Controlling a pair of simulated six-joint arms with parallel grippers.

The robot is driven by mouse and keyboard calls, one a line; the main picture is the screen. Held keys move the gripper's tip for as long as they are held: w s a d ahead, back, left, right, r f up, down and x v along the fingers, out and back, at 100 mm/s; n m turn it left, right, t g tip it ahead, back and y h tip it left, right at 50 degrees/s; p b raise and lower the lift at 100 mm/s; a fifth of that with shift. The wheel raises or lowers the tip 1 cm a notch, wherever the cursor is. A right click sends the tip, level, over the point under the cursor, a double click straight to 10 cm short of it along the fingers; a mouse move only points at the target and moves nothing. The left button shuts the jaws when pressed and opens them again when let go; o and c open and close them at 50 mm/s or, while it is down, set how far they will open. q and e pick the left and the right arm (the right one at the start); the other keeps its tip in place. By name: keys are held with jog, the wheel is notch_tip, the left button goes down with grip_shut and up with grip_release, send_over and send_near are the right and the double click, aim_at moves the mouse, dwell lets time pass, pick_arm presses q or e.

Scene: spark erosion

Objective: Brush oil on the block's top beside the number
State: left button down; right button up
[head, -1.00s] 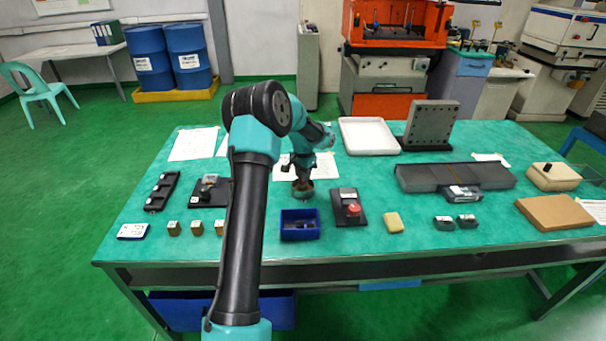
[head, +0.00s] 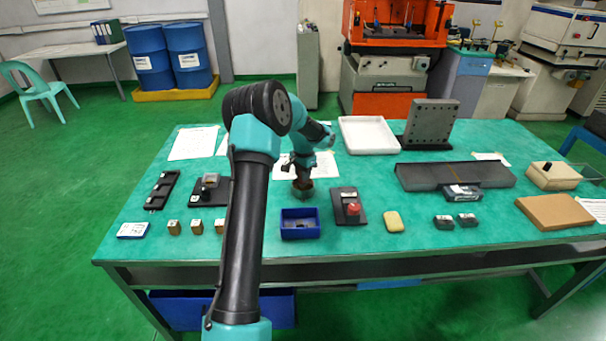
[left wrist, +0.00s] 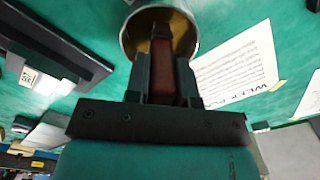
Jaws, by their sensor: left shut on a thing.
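My left gripper (head: 303,172) is shut on a brush (left wrist: 172,72) with a reddish-brown handle. The brush points down into a round tin (head: 303,193) with a gold-coloured inside, which also shows at the top of the left wrist view (left wrist: 127,38). The brush tip is hard to make out inside the tin. A small grey block (head: 210,180) sits in a black fixture (head: 201,198) to the left of the tin. No number on it can be read at this size. My right gripper is not in view.
Small brass-coloured blocks (head: 173,228) stand near the front left. A blue bin (head: 300,234) and a box with a red button (head: 347,218) are in front of the tin. Paper sheets (head: 193,144) lie behind. A black rack (head: 162,190) lies at the left.

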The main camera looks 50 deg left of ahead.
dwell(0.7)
pick_arm(q)
jog(key=shift+r, duration=3.45)
